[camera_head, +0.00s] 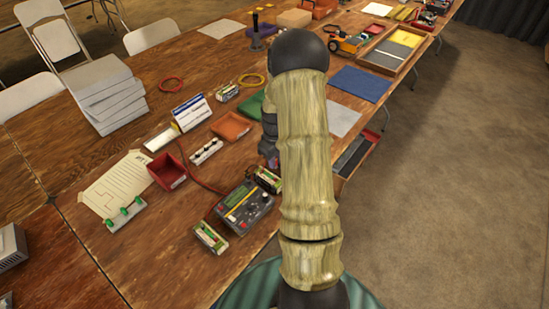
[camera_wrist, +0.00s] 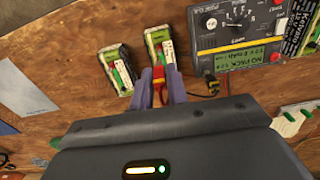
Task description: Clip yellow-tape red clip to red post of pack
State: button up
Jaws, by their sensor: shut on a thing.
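My gripper (camera_wrist: 160,88) is shut on a red clip (camera_wrist: 158,96) with a bit of yellow on it, in the wrist view. The clip is mostly hidden between the fingers. A battery pack (camera_wrist: 158,45) lies just beyond the fingertips, and a second pack (camera_wrist: 116,68) is to its left. I cannot tell whether the clip touches the pack or which post is red. The charger (camera_wrist: 238,35) stands to the right, its green display reading NO PACK.
Another pack (camera_head: 210,237) lies near the charger. A red bin (camera_head: 167,172), a white rack with green clips (camera_head: 125,213), an orange tray (camera_head: 231,126) and a white strip with dark knobs (camera_head: 206,151) are around it. A black and yellow piece (camera_wrist: 212,88) lies below the charger.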

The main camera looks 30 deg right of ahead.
jog(key=shift+f+b, duration=1.4)
jog(key=shift+f, duration=1.25)
jog(key=shift+f, duration=0.15)
dwell(0.6)
jog(key=o, duration=0.8)
jog(key=shift+o, duration=0.2)
jog(key=shift+o, duration=1)
jog(key=shift+p, duration=0.35)
jog(key=shift+r+p, duration=2.8)
jog(key=shift+r, duration=0.95)
